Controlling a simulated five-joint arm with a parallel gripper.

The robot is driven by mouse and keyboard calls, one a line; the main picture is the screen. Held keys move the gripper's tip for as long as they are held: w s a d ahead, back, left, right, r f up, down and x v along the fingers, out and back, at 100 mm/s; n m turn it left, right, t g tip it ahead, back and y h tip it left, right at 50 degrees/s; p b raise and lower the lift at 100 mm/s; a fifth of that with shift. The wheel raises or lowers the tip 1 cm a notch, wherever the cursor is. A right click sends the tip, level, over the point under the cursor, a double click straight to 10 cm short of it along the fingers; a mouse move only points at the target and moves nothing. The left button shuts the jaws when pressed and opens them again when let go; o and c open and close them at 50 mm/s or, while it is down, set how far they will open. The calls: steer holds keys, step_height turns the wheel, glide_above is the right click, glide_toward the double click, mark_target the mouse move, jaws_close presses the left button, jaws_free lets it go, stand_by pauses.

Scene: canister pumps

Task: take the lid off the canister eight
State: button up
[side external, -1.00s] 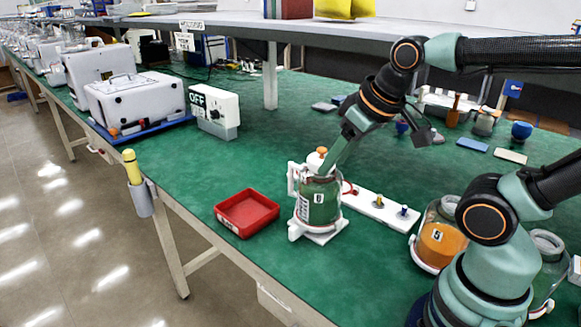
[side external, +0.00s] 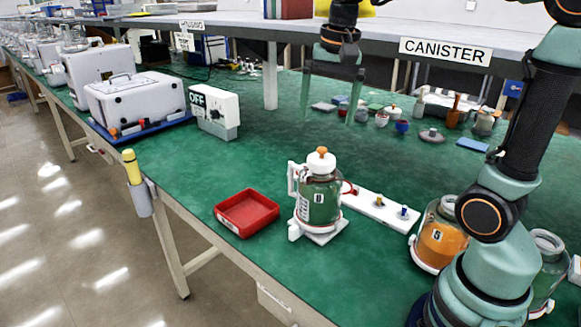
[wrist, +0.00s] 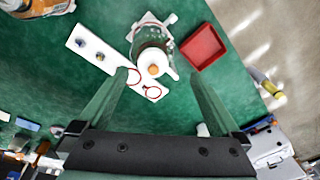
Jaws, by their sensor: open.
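The canister (side external: 318,205) with green contents stands upright on a white base near the table's front edge; its label digit is too small to read surely. Its white lid (side external: 319,167) with an orange knob (side external: 321,152) sits on top. In the wrist view the knob (wrist: 153,70) and the canister (wrist: 150,42) show from above, ahead of my fingers. My gripper (side external: 332,112) is open and empty, raised behind and above the canister, fingers pointing down and apart from the lid. Its two fingers also show in the wrist view (wrist: 160,76).
A red tray (side external: 247,226) lies left of the canister. A white strip with pegs (side external: 378,208) lies to its right. A jar of orange contents (side external: 436,245) and an open-necked glass jar (side external: 547,262) stand at right. Small pots and lids (side external: 402,126) lie at the back. A grey shelf overhangs behind.

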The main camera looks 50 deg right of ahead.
mark_target(322, 148)
steer(key=w+d+m+g, duration=0.2)
steer(key=w+d+m, duration=0.1)
steer(key=d+m, duration=0.15)
steer(key=f, duration=0.7)
steer(key=a+f, duration=0.1)
steer(key=f, duration=0.3)
steer(key=shift+w+f, duration=0.15)
steer(key=shift+f, duration=0.2)
steer(key=c, duration=1.2)
